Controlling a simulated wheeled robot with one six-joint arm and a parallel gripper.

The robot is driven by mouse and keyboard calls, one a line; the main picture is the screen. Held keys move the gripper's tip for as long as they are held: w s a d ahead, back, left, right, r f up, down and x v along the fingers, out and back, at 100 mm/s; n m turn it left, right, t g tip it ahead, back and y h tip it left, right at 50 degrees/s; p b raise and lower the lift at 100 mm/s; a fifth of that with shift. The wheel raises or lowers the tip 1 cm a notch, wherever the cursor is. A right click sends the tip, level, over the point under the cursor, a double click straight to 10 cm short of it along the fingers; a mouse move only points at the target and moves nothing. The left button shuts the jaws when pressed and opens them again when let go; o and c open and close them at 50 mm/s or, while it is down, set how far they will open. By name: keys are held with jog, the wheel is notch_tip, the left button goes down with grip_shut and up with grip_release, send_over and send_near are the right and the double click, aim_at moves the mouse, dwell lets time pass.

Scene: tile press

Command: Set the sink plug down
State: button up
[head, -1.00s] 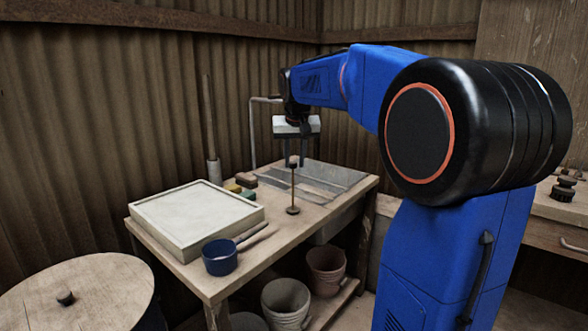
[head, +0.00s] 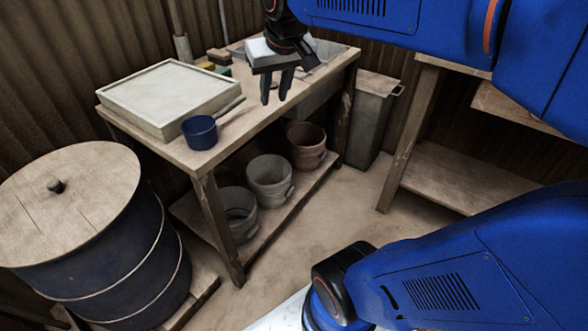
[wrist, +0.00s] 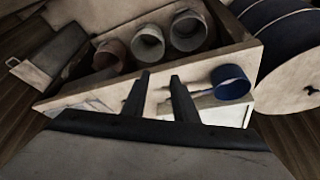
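My gripper (head: 274,99) hangs near the front edge of the wooden table (head: 262,117), with its two fingers apart and nothing between them. In the wrist view, my gripper (wrist: 160,76) also shows spread, empty fingers pointing towards the table. I cannot make out the sink plug in either current view; my gripper and wrist cover part of the table's right end. The metal sink top (head: 328,55) shows partly behind my wrist.
A pale framed tray (head: 170,95) and a blue pot (head: 200,132) with a handle occupy the table's left part. Several buckets (head: 268,175) stand on the shelf below. A lidded drum (head: 75,190) stands at left and a grey bin (head: 370,125) at right. Floor in front is clear.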

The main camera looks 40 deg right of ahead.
jog(key=s+a+f+n, duration=0.1)
jog(key=s+a+f, duration=0.1)
jog(key=s+f, duration=0.4)
jog(key=s+a+f+n, duration=0.1)
jog(key=s+a+f, duration=0.1)
jog(key=s+f, duration=0.3)
jog(key=s, duration=0.3)
jog(key=shift+s+a+f+y, duration=0.15)
jog(key=shift+a+f+y, duration=0.1)
jog(key=shift+f+y, duration=0.15)
jog(key=shift+r, duration=0.1)
